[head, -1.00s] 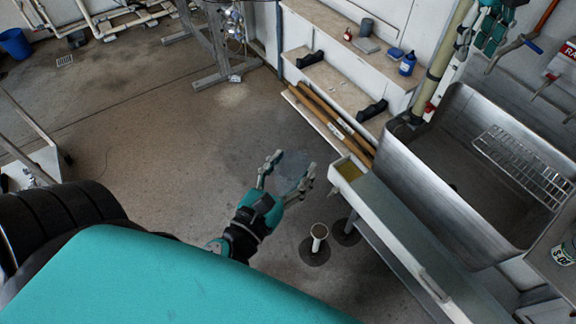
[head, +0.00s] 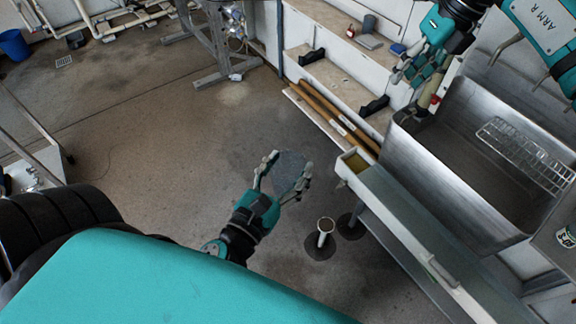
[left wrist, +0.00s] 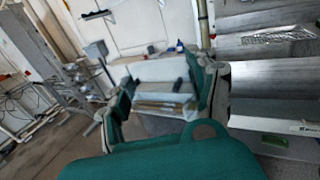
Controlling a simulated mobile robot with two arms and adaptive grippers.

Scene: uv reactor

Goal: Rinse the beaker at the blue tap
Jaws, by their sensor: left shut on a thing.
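My left gripper (head: 283,178) is shut on a clear, greyish beaker (head: 289,170), held over the floor left of the sink. In the left wrist view the fingers of my left gripper (left wrist: 165,98) stand to both sides, and the shelves show between them; the see-through beaker is hard to make out there. My right gripper (head: 415,80) is at the top right, in front of the shelf end and near the sink's back left corner. Its finger opening cannot be made out. A grey tap spout (head: 503,50) shows above the sink; no blue handle is visible beside my right arm.
The steel sink (head: 408,165) with a wire rack (head: 525,155) is at the right. A narrow trough or ledge (head: 400,215) runs along its left side. A short pipe stub (head: 324,228) rises from the floor. White shelves (head: 335,75) stand behind.

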